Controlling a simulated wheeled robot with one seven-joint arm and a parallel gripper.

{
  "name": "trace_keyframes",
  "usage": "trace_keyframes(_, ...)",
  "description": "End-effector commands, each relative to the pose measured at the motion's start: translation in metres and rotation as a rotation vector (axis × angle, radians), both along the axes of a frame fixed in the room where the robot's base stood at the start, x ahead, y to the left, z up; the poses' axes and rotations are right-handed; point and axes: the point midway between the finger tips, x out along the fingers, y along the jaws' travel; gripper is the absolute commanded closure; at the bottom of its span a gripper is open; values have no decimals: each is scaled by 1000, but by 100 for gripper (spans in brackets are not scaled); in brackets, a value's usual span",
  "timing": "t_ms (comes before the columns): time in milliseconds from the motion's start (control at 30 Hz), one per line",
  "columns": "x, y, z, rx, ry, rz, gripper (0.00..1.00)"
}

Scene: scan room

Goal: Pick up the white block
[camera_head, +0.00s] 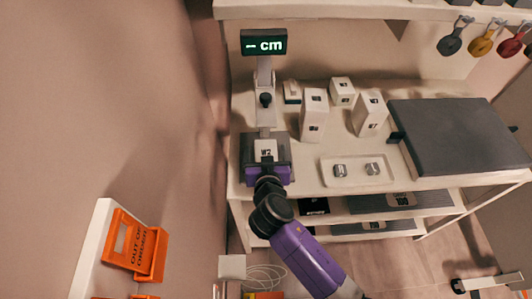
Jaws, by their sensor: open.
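A white block marked "W2" (265,147) sits on the dark platform of a measuring stand at the left end of the white table. My gripper (266,158) is open and reaches in from the front, right at this block. The purple hand hides the block's lower front, and dark parts show on both sides of it. I cannot tell whether the fingers touch the block. Other white blocks stand behind to the right: a tall one (314,116), a leaning-looking one (370,114), and smaller ones (341,92) and (292,92).
A white tray (343,182) holds two small metal pieces. A dark slab (458,135) covers the table's right. Coloured tags (482,45) hang from the upper shelf. An orange "out of order" sign (128,243) stands front left.

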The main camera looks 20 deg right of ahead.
Motion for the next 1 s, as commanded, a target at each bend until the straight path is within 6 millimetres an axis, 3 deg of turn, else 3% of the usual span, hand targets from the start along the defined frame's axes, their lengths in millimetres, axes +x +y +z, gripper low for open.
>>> trace_keyframes(167, 18, -7, -7, 0, 0, 1, 15)
trace_keyframes(467, 21, -9, -9, 0, 0, 1, 15)
trace_keyframes(900, 21, -9, -8, 0, -1, 1, 100)
trace_keyframes(1000, 21, -9, -8, 0, -1, 1, 100)
